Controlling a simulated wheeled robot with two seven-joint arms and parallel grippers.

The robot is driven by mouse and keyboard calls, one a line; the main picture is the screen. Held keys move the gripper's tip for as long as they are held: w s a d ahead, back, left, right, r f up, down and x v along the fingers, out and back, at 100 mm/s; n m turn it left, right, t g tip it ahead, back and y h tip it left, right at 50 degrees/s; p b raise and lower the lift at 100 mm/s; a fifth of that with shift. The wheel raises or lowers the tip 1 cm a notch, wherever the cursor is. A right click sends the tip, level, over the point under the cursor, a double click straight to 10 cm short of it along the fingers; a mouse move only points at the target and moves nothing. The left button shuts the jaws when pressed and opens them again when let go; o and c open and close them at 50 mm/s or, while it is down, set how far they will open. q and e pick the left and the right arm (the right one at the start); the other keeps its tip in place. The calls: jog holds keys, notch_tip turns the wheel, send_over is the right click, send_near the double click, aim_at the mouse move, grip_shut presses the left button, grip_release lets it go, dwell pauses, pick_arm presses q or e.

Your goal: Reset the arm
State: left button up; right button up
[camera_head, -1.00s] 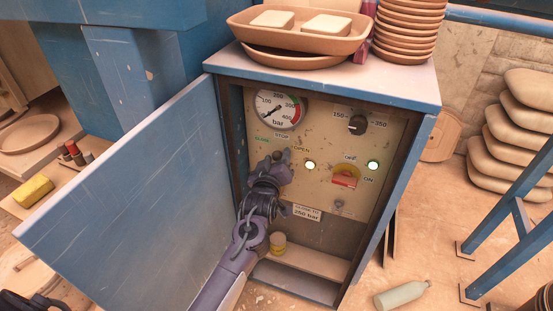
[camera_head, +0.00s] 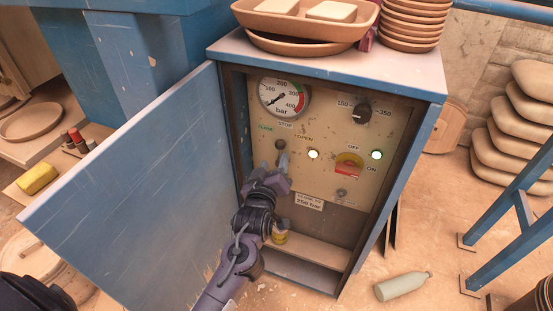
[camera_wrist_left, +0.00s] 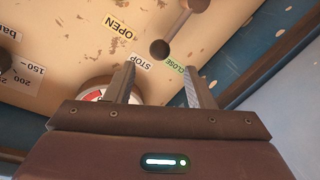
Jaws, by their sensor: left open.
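My left gripper (camera_head: 270,172) is in front of the control panel (camera_head: 320,122) of the blue cabinet, just below the lever knob (camera_head: 280,145) by the CLOSE, STOP and OPEN labels. Its jaws are apart and empty. In the left wrist view, the two fingers (camera_wrist_left: 160,85) point toward the panel, and the lever knob (camera_wrist_left: 160,49) is beyond the fingertips, apart from them. A pressure gauge (camera_head: 284,98), a dial (camera_head: 361,113) and a red switch (camera_head: 347,168) are on the panel. A dark shape at the lower left corner may be part of me. My right gripper is not seen.
The cabinet door (camera_head: 130,185) stands open to the left of my arm. Brown trays (camera_head: 305,22) and stacked dishes (camera_head: 410,25) sit on the cabinet top. A bottle (camera_head: 402,287) lies on the floor at right.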

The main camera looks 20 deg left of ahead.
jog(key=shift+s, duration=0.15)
